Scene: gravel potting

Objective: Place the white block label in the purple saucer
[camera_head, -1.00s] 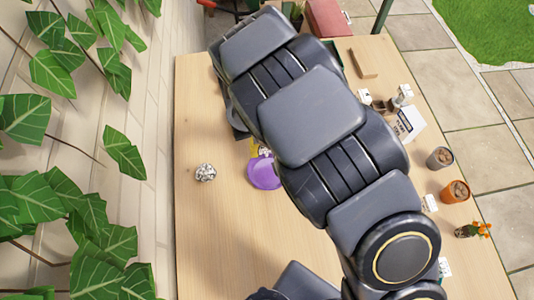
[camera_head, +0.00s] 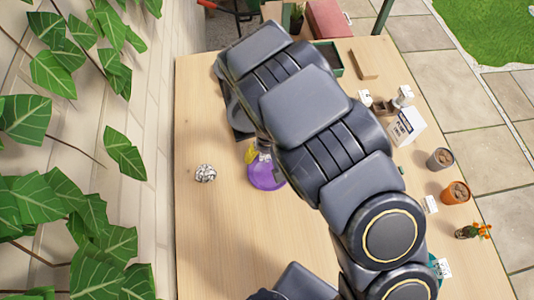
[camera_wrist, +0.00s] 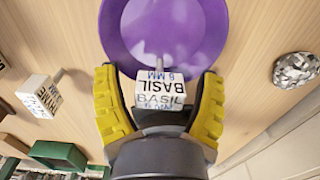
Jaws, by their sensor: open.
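The purple saucer (camera_head: 268,179) lies flat on the table, partly behind my arm; it also fills the top of the wrist view (camera_wrist: 190,30). A white block label (camera_wrist: 160,93) printed "BASIL 6 MM", with a thin peg, sits at the near part of the saucer. It lies between the two yellow fingers of my gripper (camera_wrist: 158,80), which are spread apart on either side of it. Whether its underside fully rests on the saucer is hidden. In the head view only a yellow fingertip (camera_head: 250,154) shows beside the arm.
A second white block label (camera_wrist: 40,95) with a peg stands left of the saucer in the wrist view. A speckled stone (camera_head: 205,173) lies left of the saucer.

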